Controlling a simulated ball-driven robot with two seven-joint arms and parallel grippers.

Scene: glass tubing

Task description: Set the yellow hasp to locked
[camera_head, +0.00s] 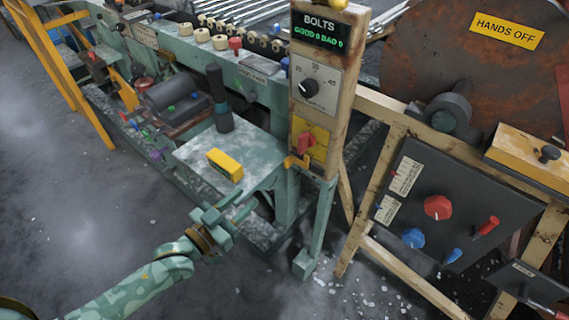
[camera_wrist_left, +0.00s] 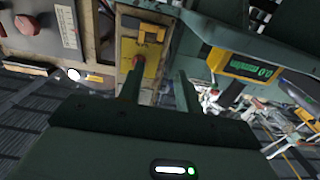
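The yellow hasp (camera_head: 297,161) is on the lower part of the tan post, just below a yellow plate with a red knob (camera_head: 306,142). In the left wrist view, which looks upside down, the hasp (camera_wrist_left: 151,33) appears above the red knob (camera_wrist_left: 138,60). The hasp's exact setting is too small to tell. My left gripper (camera_head: 238,206) is open and empty, below and to the left of the hasp in the head view, apart from it. Its two fingers (camera_wrist_left: 159,82) show a clear gap in the wrist view. My right gripper is not in view.
A green table (camera_head: 195,153) holds a yellow box (camera_head: 225,164), which shows a green display in the wrist view (camera_wrist_left: 253,66). A dark cylinder (camera_head: 221,100) stands behind it. A dark control panel (camera_head: 455,210) with red and blue knobs is at right.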

